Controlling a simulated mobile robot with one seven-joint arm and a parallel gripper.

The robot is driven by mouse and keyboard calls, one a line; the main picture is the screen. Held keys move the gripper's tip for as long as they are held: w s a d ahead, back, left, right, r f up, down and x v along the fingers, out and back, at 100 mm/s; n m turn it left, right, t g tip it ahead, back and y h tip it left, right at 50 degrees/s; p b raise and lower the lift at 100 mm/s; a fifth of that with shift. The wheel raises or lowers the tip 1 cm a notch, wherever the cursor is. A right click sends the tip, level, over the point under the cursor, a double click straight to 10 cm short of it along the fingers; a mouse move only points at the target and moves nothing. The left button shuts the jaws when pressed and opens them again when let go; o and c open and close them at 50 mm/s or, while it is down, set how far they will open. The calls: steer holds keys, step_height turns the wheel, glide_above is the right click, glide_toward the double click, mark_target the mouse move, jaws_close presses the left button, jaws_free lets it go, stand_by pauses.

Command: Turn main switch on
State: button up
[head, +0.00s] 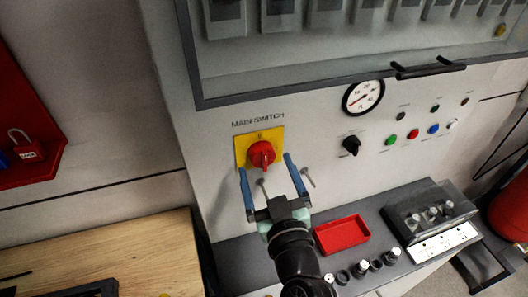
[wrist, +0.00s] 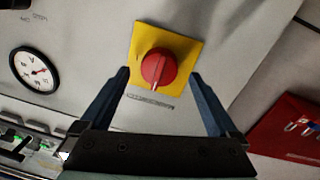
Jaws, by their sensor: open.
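The main switch is a red rotary knob (head: 262,155) on a yellow plate (head: 240,143), mounted on the grey panel under the words "MAIN SWITCH". In the wrist view the knob (wrist: 158,68) sits on its yellow plate (wrist: 190,47), ahead of my fingers and between them in the picture. My gripper (head: 267,166) is open, with its two blue fingers apart and pointing at the switch. In the wrist view my gripper (wrist: 162,88) is empty. No contact with the knob is visible.
A gauge (head: 363,97), a black selector knob (head: 351,145) and coloured buttons (head: 413,134) are right of the switch. A red tray (head: 342,234) and a grey box (head: 430,212) rest on the ledge below. A red lock board (head: 30,120) hangs at left.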

steer(key=shift+p+x, duration=0.3)
steer(key=shift+x, duration=1.1)
steer(key=c, duration=1.4)
